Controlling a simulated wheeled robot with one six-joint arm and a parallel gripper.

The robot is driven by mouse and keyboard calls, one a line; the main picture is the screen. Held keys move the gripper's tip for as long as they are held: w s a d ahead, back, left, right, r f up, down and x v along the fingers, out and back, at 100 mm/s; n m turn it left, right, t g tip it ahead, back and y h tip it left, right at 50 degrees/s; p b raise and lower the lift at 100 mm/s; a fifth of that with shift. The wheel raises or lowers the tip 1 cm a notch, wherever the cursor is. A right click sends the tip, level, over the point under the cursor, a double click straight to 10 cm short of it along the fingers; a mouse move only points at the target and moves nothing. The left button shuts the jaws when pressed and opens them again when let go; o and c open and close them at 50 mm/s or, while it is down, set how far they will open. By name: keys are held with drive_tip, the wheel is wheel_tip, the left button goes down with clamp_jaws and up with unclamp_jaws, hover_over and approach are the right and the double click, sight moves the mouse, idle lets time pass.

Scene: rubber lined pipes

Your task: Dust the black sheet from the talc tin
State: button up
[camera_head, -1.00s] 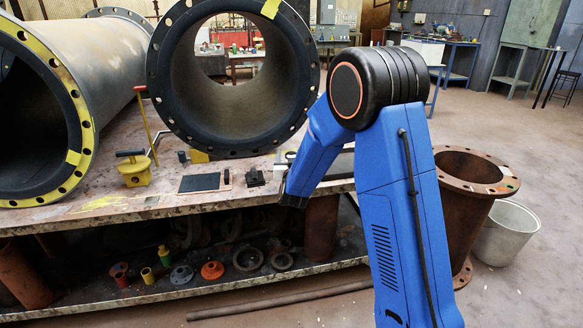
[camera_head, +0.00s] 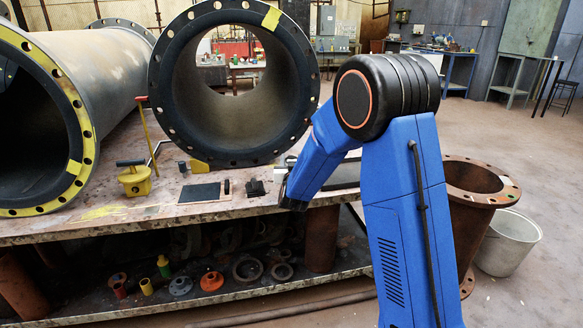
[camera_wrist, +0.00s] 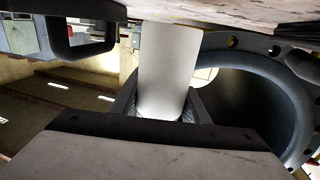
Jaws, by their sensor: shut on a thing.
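The black sheet (camera_head: 200,192) lies flat on the bench top near its front edge, left of my arm. In the wrist view a plain white cylinder, which I take for the talc tin (camera_wrist: 168,65), stands between the fingers of my gripper (camera_wrist: 160,112). My gripper is shut on it. The tin's one end is hidden behind the gripper body. In the head view my gripper is mostly hidden behind my blue arm, at the bench's front edge right of the sheet.
On the bench (camera_head: 110,232), a small brown piece (camera_head: 227,187) and a black block (camera_head: 255,188) lie right of the sheet. A yellow can (camera_head: 134,180) stands left. Large flanged pipes (camera_head: 233,85) rise behind. A rusty flanged pipe (camera_head: 470,215) and a bucket (camera_head: 508,242) stand right.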

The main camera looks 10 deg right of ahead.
wheel_tip(320, 180, up, 14)
drive_tip(key=shift+f, duration=0.2)
idle(0.7)
